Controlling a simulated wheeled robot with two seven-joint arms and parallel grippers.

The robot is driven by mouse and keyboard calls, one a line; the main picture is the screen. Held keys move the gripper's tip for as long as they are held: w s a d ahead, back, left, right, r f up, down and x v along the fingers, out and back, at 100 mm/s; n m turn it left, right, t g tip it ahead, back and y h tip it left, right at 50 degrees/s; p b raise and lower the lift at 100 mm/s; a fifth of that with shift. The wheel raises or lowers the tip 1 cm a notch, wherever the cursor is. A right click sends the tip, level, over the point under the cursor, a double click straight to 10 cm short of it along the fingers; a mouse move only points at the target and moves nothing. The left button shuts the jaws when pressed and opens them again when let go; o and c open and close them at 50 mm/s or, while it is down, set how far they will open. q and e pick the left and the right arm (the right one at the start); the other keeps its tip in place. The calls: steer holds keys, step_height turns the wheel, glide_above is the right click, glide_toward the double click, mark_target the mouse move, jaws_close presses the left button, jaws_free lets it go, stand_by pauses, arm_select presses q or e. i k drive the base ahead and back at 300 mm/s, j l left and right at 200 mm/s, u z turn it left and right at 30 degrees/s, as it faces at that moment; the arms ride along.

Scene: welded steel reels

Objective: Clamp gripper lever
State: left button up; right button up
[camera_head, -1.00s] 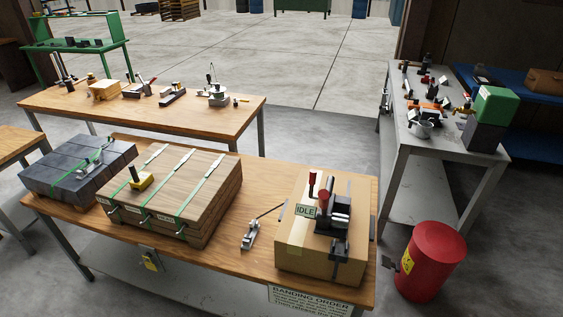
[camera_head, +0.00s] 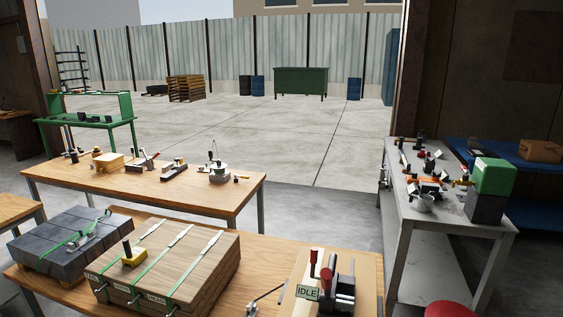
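A black tool with two red-topped levers (camera_head: 339,290) and a green "IDLE" tag (camera_head: 307,292) sits on a cardboard box (camera_head: 370,299) at the right of the near wooden table; its lower part is cut off by the frame's bottom edge. I cannot tell from this view which lever is the gripper lever. A small metal tool with a long thin handle (camera_head: 266,297) lies left of the box, partly cut off. Neither of my grippers shows.
Behind is a second wooden table (camera_head: 215,194) with tools. A grey bench (camera_head: 405,205) stands right, a red drum (camera_head: 449,310) below it.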

mark_target(314, 251)
steer(key=l+u, duration=0.2)
steer(key=l, duration=0.5)
steer(key=l+u, duration=0.25)
steer(key=l, duration=0.45)
steer(key=k+l+u, duration=0.2)
steer(key=l, duration=0.5)
steer(key=i+l+u, duration=0.15)
steer(key=l+u, duration=0.2)
steer(key=l, duration=0.25)
steer(key=i+l+u, duration=0.1)
steer(key=l+u, duration=0.25)
steer(key=l, duration=0.3)
steer(key=l+u, duration=0.3)
steer(key=l, duration=0.3)
steer(key=i+l+u, duration=0.15)
steer(key=i+l, duration=0.15)
steer(key=l, duration=0.15)
steer(key=i+l+u, duration=0.15)
steer(key=i+l, duration=0.15)
steer(key=l, duration=0.15)
steer(key=j+z, duration=0.35)
steer(key=k+j, duration=0.05)
